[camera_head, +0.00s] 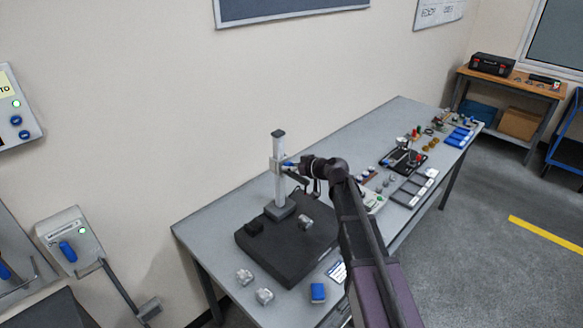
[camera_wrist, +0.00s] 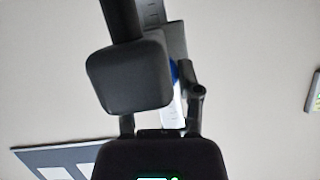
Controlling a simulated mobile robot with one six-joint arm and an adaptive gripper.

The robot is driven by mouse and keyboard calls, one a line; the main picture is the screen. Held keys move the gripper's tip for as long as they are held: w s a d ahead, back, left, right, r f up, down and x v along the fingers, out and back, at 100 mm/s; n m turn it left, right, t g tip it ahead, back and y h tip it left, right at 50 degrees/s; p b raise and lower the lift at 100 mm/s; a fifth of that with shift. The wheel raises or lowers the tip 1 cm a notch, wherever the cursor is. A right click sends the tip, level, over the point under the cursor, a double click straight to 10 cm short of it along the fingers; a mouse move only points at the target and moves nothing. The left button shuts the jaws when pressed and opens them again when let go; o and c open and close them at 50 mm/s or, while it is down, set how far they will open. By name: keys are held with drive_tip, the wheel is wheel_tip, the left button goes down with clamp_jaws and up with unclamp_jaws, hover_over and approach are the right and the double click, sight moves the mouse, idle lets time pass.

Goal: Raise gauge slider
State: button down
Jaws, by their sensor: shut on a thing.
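The height gauge stands upright on a black plate (camera_head: 300,262), its pale column (camera_head: 279,190) rising from a dark foot. The gauge slider (camera_head: 276,163) sits high on the column, below the dark top cap. My gripper (camera_head: 291,168) reaches in from the right and is shut on the slider at its blue part. In the wrist view, a dark finger pad fills the middle left and hides much of the grip. The slider's white and blue part (camera_wrist: 174,108) shows between the fingers, with the marked column (camera_wrist: 150,14) behind.
The grey bench (camera_head: 215,225) runs to the back right. A small round part (camera_head: 306,222) is on the plate. Trays and tools (camera_head: 405,160) crowd the bench behind my arm. The wall is close behind.

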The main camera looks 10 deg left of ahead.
drive_tip(key=shift+c, duration=1.5)
unclamp_jaws()
drive_tip(key=shift+f, duration=0.2)
wheel_tip(320, 180, down, 11)
drive_tip(key=b, duration=1.1)
drive_tip(key=shift+f+b, duration=0.15)
drive_tip(key=shift+b, duration=0.2)
drive_tip(key=p+v, duration=0.6)
drive_tip(key=v, duration=0.8)
drive_tip(key=s+d+f+m+g+h+p, duration=0.1)
drive_tip(key=s+d+f+m+g+h, duration=0.1)
drive_tip(key=s, duration=0.4)
drive_tip(key=s+d+f+m+g+h+p, duration=0.2)
drive_tip(key=s+d+f+m+g+h, duration=0.1)
drive_tip(key=s+d+f+h, duration=0.1)
drive_tip(key=shift+s+d+g+h, duration=0.4)
drive_tip(key=shift+s+d, duration=0.7)
drive_tip(key=shift+s, duration=0.75)
drive_tip(key=shift+f, duration=0.1)
